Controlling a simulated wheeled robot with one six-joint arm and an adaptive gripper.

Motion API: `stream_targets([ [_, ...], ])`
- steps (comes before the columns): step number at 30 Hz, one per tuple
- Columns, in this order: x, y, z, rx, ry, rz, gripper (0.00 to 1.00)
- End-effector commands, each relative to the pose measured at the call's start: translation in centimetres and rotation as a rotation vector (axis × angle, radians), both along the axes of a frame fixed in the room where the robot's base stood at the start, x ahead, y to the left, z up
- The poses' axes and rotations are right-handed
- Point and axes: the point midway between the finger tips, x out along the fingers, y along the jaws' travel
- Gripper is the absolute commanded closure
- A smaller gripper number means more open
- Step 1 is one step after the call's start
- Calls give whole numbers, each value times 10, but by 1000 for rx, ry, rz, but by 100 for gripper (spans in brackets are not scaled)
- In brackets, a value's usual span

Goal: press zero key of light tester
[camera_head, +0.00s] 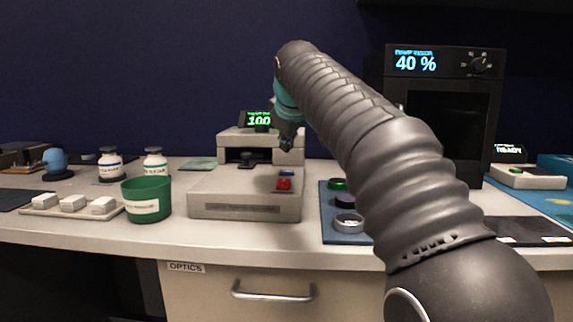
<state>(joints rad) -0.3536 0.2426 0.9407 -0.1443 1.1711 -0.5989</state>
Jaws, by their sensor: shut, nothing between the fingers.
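The light tester (215,190) is a beige box on the bench, left of the middle. Its raised rear part carries a small screen (258,119) with green digits that read 100. Which one is the zero key I cannot read. My gripper (286,145) is shut and empty. It points down above the tester's right side, over the keys and apart from them. My arm crosses the right middle of the view.
A green cup (147,200), two white vials (110,166) and a tray of white blocks (72,205) stand left of the tester. A blue mat (331,222) with several rings lies right of it. A black oven-like unit (440,75) reading 40 % stands behind my arm.

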Motion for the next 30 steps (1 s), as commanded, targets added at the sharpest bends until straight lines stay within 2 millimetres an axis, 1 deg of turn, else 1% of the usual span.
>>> stream_targets([
  [6, 1, 0, 15, 0, -1, 0, 100],
  [9, 1, 0, 18, 1, -1, 1, 100],
  [30, 0, -1, 19, 0, -1, -1, 100],
])
